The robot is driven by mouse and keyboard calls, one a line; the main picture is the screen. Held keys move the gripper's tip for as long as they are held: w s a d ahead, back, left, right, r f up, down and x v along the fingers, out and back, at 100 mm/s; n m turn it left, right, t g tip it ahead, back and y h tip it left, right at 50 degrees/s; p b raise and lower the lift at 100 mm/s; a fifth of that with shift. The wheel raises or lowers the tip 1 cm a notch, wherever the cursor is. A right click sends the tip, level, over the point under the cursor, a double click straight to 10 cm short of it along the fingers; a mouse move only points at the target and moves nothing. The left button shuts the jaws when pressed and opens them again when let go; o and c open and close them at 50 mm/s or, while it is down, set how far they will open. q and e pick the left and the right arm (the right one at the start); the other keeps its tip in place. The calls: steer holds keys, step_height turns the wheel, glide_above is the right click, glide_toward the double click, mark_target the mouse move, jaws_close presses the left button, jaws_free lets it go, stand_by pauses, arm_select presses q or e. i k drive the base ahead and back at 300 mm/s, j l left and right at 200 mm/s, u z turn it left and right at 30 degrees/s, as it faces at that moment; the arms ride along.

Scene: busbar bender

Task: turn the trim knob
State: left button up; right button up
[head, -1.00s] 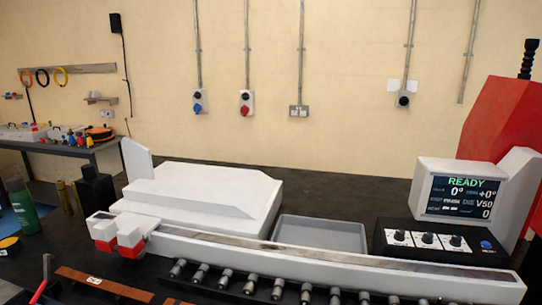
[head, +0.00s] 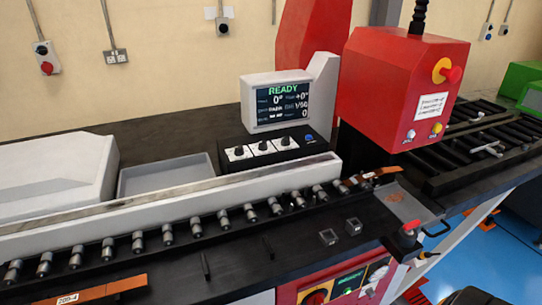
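A black control box (head: 258,161) stands below the display, behind the long white rail. Three dark knobs stand in a row on white plates on its top: a left knob (head: 239,151), a middle knob (head: 264,146) and a right knob (head: 286,142). Their labels are too small to read, so I cannot tell which is the trim knob. A blue button (head: 309,137) is to their right. Neither of my grippers is in view, and nothing touches the knobs.
The white rail (head: 185,198) and a row of rollers (head: 168,234) run in front of the box. A grey tray (head: 166,176) lies left of it. A red machine head (head: 385,95) with a red mushroom button (head: 450,74) stands right. Copper bars lie at front left and near the rollers' right end.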

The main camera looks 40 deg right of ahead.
mark_target(286, 141)
steer(key=z, duration=1.8)
